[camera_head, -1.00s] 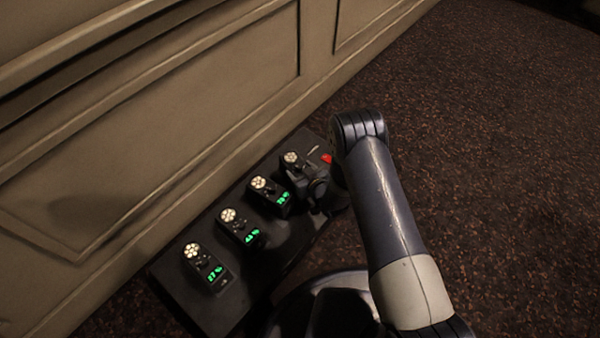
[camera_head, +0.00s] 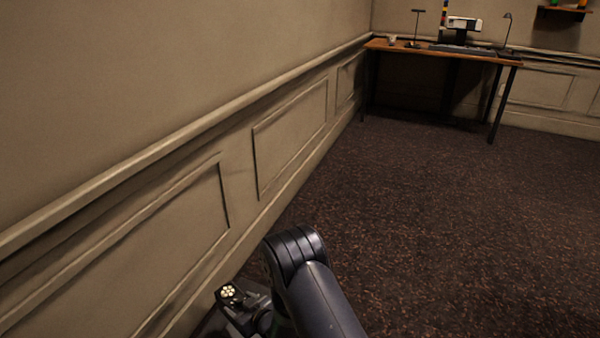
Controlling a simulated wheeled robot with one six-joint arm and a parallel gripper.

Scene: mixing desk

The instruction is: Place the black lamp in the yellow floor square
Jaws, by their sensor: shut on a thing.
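A small black lamp (camera_head: 229,292) with a round cluster of pale bulbs shows at the bottom edge of the head view, left of my arm. My gripper (camera_head: 248,314) is right beside the lamp's head and is shut on it. The lower part of the lamp and most of the jaws are hidden or cut off by the frame. I cannot tell whether the lamp is lifted off the black box under it. No yellow floor square is in view.
A panelled beige wall (camera_head: 180,200) runs along the left, close to my gripper. Dark speckled carpet (camera_head: 430,220) is open on the right. A wooden desk (camera_head: 440,52) stands at the far end with a printer-like device (camera_head: 464,23) and a thin desk lamp (camera_head: 507,30).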

